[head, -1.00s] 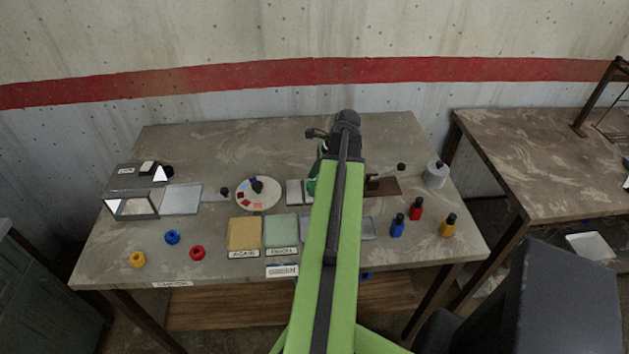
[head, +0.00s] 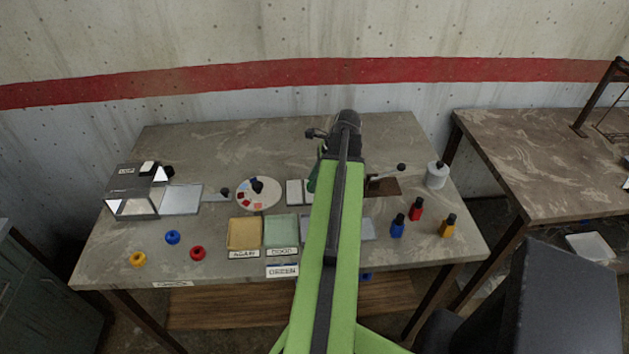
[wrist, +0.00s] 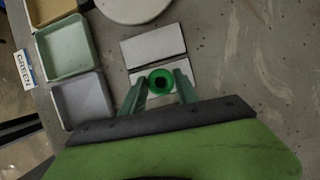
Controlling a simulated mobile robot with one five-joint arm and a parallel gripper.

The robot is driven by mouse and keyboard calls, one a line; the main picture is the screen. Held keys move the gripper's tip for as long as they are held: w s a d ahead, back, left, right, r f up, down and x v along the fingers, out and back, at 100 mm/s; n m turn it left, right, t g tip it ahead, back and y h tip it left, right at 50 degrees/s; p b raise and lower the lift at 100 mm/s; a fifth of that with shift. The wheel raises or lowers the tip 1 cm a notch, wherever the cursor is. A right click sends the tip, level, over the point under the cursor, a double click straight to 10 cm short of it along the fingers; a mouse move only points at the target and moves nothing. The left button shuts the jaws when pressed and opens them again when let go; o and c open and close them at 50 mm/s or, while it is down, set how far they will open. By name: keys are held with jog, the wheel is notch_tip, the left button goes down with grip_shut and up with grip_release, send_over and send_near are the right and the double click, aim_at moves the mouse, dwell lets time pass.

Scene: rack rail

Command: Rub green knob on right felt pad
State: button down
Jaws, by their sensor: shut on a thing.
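My gripper (wrist: 160,80) is shut on the green knob (wrist: 160,82), a round green ring with a dark centre, held between its green fingers in the wrist view. The knob overlaps the right felt pad (wrist: 178,73), a pale rectangle, the lower of two in the wrist view. I cannot tell whether the knob touches it. The left felt pad (wrist: 152,46) lies alongside and also shows in the head view (head: 293,192). In the head view my arm hides the knob and most of the gripper; part of a green finger (head: 312,184) shows.
A yellow tray (wrist: 38,8), a green tray (wrist: 43,74) and a grey tray (wrist: 111,97) lie near the pads. A round palette (head: 258,205) stands left of them. Bottles (head: 416,209) stand right of my arm. Loose blue, red and yellow knobs (head: 197,253) lie at front left.

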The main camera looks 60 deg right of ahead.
jog(key=shift+r+p, duration=1.35)
jog(key=shift+r, duration=0.15)
jog(key=c, duration=1.4)
grip_release()
jog(key=shift+c, duration=0.2)
grip_shut()
jog(key=shift+f, duration=0.15)
jog(key=shift+w+f+b, duration=0.1)
jog(key=shift+f+b, duration=1)
jog(key=shift+b, duration=0.15)
